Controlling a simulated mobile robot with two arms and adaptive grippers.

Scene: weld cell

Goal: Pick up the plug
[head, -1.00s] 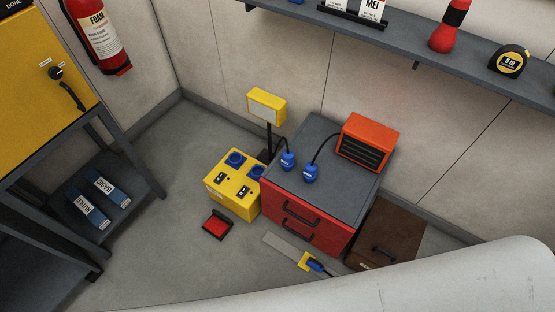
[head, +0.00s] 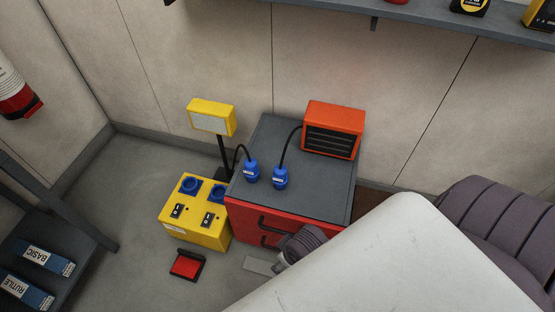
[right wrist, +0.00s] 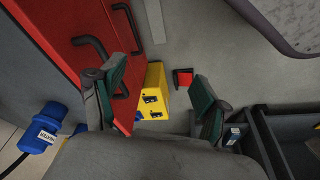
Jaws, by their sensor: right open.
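Two blue plugs with white labels stand side by side on the grey top of the red cabinet (head: 300,190). The left plug (head: 252,170) has a black cable towards the yellow lamp (head: 212,117). The right plug (head: 280,178) has a cable towards the orange heater (head: 333,130). In the right wrist view one blue plug (right wrist: 40,130) lies at the left edge, outside the fingers; a bit of blue beside the left finger is mostly hidden. My right gripper (right wrist: 160,88) is open and empty, with the cabinet's red front and handles beyond its left finger. My left gripper is not in view.
A yellow socket box (head: 195,228) with blue sockets and switches stands on the floor left of the cabinet. A shelf (head: 400,22) runs along the wall above. My pale arm covers the lower right.

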